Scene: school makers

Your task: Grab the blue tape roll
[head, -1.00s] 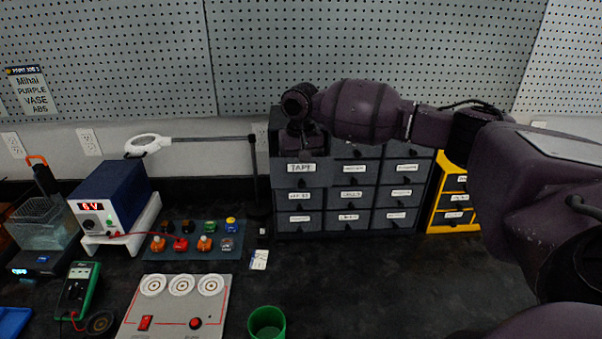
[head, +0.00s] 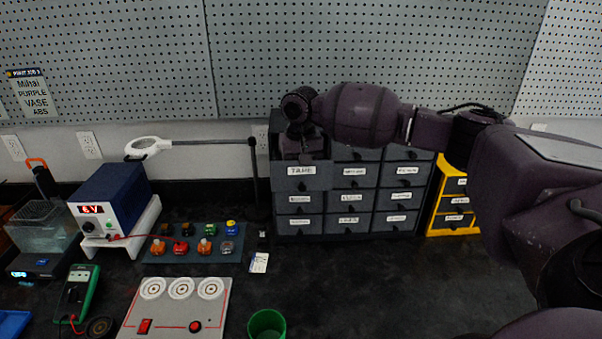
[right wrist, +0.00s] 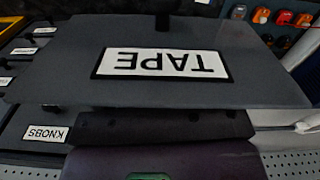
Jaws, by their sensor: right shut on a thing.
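The blue tape roll is not in view. The grey drawer labelled TAPE (head: 301,171) is at the top left of the drawer cabinet. Its front sits a little forward of the drawers beside it. My right gripper (head: 303,155) is at the top edge of this drawer front and is shut on it; the fingertips are mostly hidden in the head view. In the right wrist view the TAPE drawer front (right wrist: 250,83) fills the middle, upside down, with a dark gripper part (right wrist: 160,127) along its edge. The drawer's inside is hidden. My left gripper is not in view.
The grey drawer cabinet (head: 328,230) stands against the pegboard wall. A yellow drawer unit (head: 434,224) is to its right. A magnifier lamp (head: 148,146) and a rack of knobs (head: 195,256) are to the left. A green cup (head: 267,324) stands in front.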

